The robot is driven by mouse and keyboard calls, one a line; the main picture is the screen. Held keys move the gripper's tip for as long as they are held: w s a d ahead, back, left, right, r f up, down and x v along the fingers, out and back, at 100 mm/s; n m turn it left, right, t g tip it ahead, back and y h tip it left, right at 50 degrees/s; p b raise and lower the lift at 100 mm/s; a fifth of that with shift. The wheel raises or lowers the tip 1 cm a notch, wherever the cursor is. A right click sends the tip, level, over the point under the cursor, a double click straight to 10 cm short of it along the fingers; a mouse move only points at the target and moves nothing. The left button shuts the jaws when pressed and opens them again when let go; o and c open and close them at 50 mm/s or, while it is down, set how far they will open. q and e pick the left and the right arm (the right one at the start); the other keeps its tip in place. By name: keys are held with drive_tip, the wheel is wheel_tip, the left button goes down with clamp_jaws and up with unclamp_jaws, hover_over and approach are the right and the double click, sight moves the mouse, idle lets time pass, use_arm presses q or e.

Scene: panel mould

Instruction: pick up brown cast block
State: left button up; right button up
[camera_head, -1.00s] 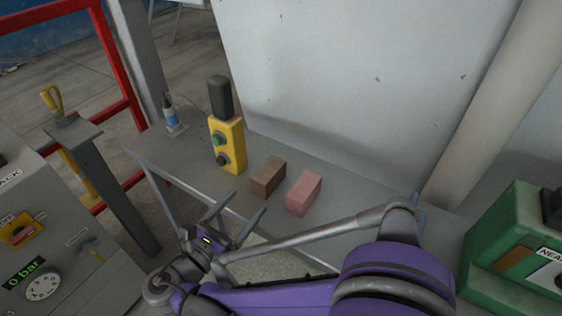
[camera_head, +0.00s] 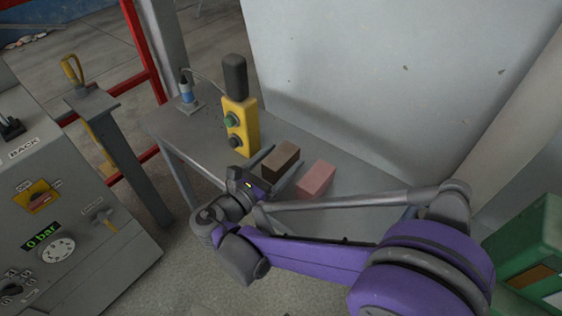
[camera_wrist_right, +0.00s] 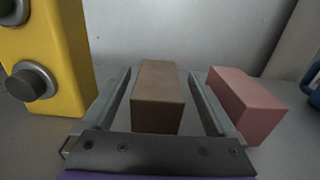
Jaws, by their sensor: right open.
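The brown cast block (camera_head: 282,160) lies on the grey metal table, between the yellow control box and the pink block. My right gripper (camera_head: 274,164) is open, with its two fingers reaching toward the brown block. In the right wrist view the brown block (camera_wrist_right: 157,97) sits between the two open fingers (camera_wrist_right: 160,98), with a gap visible on each side. The fingers do not appear to touch it. My left gripper is not in view.
A pink block (camera_head: 316,179) lies just right of the brown block, close outside the right finger. A yellow control box (camera_head: 240,126) with buttons stands to the left. A pale wall panel (camera_head: 380,80) rises behind the table (camera_head: 205,140). A green box (camera_head: 530,250) is at far right.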

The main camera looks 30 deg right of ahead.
sight(293, 146)
drive_tip(key=x, duration=0.3)
drive_tip(key=shift+w+d+r, duration=0.15)
drive_tip(key=shift+w+d, duration=0.1)
drive_tip(key=shift+d, duration=0.05)
clamp_jaws()
